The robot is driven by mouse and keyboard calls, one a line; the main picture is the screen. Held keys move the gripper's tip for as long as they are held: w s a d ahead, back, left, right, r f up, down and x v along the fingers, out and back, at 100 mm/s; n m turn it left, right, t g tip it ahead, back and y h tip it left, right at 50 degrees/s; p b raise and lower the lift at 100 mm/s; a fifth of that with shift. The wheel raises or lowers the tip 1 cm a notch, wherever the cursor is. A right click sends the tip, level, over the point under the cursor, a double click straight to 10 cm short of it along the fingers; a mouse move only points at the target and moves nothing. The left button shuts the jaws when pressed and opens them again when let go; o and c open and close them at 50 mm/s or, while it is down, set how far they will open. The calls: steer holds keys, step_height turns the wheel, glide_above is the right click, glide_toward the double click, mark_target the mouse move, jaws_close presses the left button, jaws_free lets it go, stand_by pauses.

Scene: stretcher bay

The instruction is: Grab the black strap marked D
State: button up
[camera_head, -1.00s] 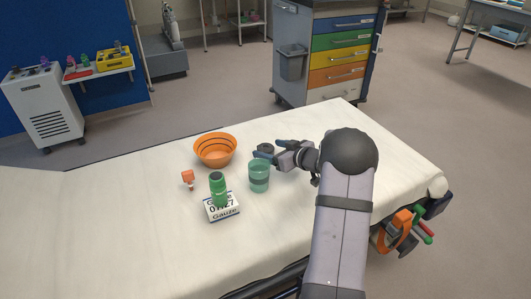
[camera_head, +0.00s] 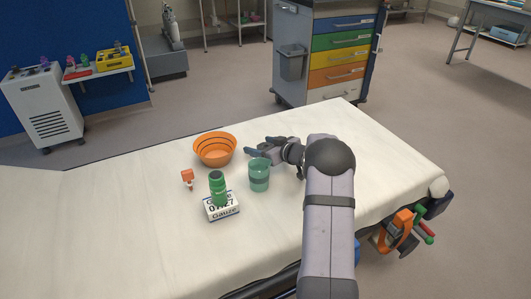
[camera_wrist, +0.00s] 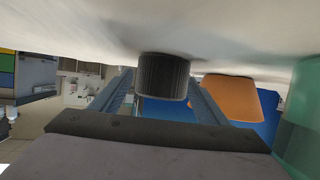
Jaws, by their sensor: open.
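The black strap is a dark, ribbed roll (camera_wrist: 163,76) on the white bed sheet, seen in the wrist view, where the picture is upside down. It lies between the two fingers of my gripper, and no D mark is legible. In the head view my gripper (camera_head: 260,147) is low over the sheet, right of the orange bowl and behind the green cup, and mostly hides the strap. The fingers are open, one on each side of the strap. I cannot tell whether either touches it.
The orange bowl (camera_head: 215,150) stands close left of my gripper, and the translucent green cup (camera_head: 259,176) is just in front. A green bottle (camera_head: 217,186) stands by a gauze box (camera_head: 222,208), with a small orange item (camera_head: 188,178) nearby. The sheet's right end is clear.

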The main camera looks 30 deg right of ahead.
steer(key=c, duration=1.1)
